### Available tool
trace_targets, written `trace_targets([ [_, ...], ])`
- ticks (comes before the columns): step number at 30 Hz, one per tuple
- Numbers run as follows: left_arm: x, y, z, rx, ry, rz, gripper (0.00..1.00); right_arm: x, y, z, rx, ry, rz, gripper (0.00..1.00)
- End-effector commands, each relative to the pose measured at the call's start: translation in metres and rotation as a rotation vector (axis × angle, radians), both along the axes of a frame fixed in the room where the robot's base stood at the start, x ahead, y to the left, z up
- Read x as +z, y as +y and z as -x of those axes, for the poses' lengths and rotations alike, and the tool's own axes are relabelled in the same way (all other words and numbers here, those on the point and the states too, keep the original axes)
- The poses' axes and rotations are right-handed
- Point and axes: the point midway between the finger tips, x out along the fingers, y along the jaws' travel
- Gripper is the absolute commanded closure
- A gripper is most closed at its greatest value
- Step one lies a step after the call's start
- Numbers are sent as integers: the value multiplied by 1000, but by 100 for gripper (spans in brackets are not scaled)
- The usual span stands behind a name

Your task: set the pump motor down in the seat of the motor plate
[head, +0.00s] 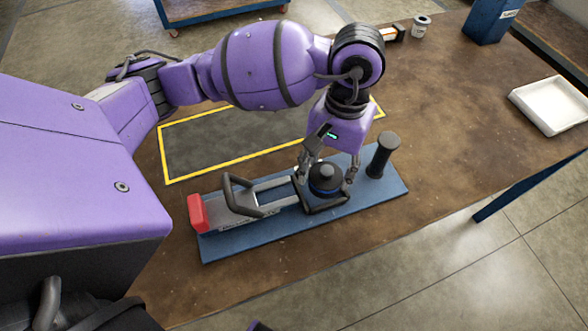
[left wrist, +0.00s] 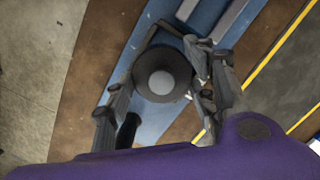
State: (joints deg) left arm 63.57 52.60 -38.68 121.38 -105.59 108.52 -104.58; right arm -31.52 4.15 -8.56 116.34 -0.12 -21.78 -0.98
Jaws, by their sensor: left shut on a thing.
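The pump motor (head: 325,178) is a round black body with a domed top and a blue band. It also shows from above in the left wrist view (left wrist: 161,73). My left gripper (head: 326,183) points down and is shut on the motor, one finger on each side. The motor is upright over the blue plate (head: 285,228), inside or just above a black angular frame (head: 328,208). The seat is hidden beneath the motor. I cannot tell whether the motor touches it. My right gripper is not in view.
On the blue plate, a toggle-like clamp with a black handle (head: 228,190) and a red block (head: 197,212) stands left. A black upright post (head: 382,156) stands right. A white tray (head: 552,105) lies far right. The yellow-outlined area (head: 215,140) behind looks empty.

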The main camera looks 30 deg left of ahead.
Motion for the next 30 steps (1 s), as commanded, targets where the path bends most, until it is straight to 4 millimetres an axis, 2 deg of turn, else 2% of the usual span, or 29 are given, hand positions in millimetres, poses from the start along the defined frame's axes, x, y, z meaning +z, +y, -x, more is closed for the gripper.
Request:
trace_targets([
  [3, -6, 6, -1, 2, -3, -1, 95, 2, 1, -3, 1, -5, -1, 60],
  [9, -32, 4, -1, 0, -4, 2, 95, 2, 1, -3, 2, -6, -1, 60],
  [21, -39, 4, -2, -2, -6, 1, 95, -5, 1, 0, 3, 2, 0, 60],
  [22, -38, 4, -1, -1, -5, 0, 45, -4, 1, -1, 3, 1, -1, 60],
  [25, -37, 4, -2, -1, -6, 0, 32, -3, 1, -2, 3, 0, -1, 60],
  [30, -37, 4, -2, -1, -5, 0, 30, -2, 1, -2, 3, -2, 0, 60],
])
